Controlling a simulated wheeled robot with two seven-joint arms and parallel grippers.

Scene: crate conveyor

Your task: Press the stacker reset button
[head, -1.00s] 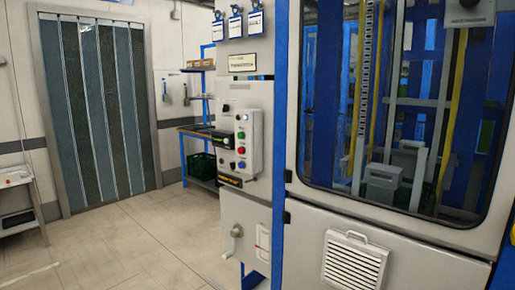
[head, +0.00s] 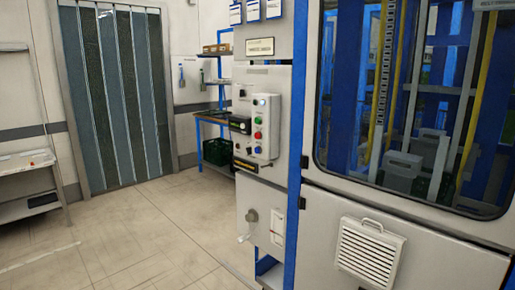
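A grey control box (head: 265,128) is mounted on the side panel of the stacker cabinet, near the middle of the head view. Neither of my grippers is in view.
The stacker cabinet with a window (head: 420,110) and vent grille (head: 369,252) fills the right side. A strip curtain door (head: 120,95) is at the back left. A bench (head: 28,165) stands at the left edge. A blue shelf (head: 212,125) holds a green crate (head: 217,151). The floor (head: 140,235) is clear.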

